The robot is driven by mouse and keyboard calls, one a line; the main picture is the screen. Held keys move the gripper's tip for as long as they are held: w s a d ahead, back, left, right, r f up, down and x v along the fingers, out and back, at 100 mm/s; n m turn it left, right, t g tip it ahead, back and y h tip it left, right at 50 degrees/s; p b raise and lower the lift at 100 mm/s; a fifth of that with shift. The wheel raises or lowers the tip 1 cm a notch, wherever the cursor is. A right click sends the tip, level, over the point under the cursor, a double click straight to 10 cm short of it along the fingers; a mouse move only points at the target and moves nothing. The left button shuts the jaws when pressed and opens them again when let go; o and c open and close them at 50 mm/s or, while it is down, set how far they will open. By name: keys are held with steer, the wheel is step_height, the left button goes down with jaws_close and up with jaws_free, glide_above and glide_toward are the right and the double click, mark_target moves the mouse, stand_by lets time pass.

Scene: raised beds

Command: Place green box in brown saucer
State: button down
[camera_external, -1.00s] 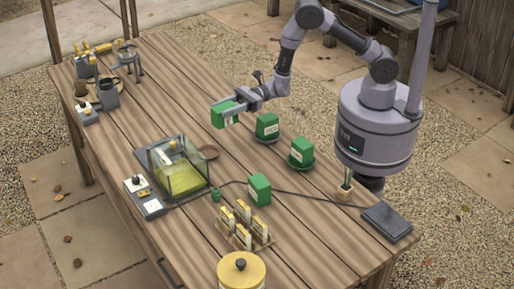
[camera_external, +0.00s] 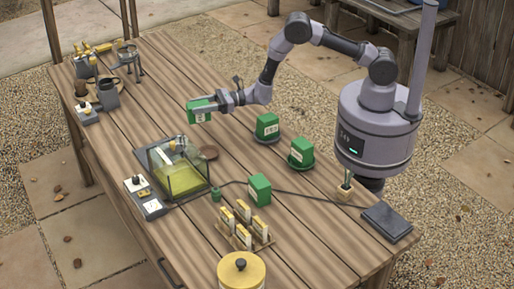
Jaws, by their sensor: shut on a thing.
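My gripper (camera_external: 217,102) is shut on a green box (camera_external: 199,111) with a pale label. It holds the box above the table, behind the brown saucer. The brown saucer (camera_external: 209,153) lies on the table just right of the glass case, and nothing shows on it. Another green box (camera_external: 259,187) stands on the bare table nearer the front.
A glass case (camera_external: 181,178) with a yellow-green floor stands close left of the brown saucer. A rack of yellow-topped packets (camera_external: 242,228) and a yellow round tin (camera_external: 241,272) are at the front. A dark cable (camera_external: 325,191) crosses the table. Metal pots (camera_external: 108,94) stand far left.

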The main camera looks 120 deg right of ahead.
step_height(320, 180, down, 9)
steer(key=b, duration=0.3)
steer(key=shift+r, duration=0.25)
steer(key=shift+f, duration=0.15)
steer(key=c, duration=0.7)
jaws_free()
steer(key=shift+s+a, duration=0.1)
steer(key=shift+s, duration=0.25)
steer(key=p+v, duration=0.1)
steer(key=v, duration=0.4)
steer(key=p+v, duration=0.1)
steer(key=v, duration=0.4)
steer(key=shift+s+r+p, duration=0.15)
steer(key=shift+r+p, duration=0.1)
steer(key=shift+p, duration=0.05)
steer(key=shift+o, duration=0.3)
steer(key=shift+s+a, duration=0.2)
steer(key=shift+s, duration=0.25)
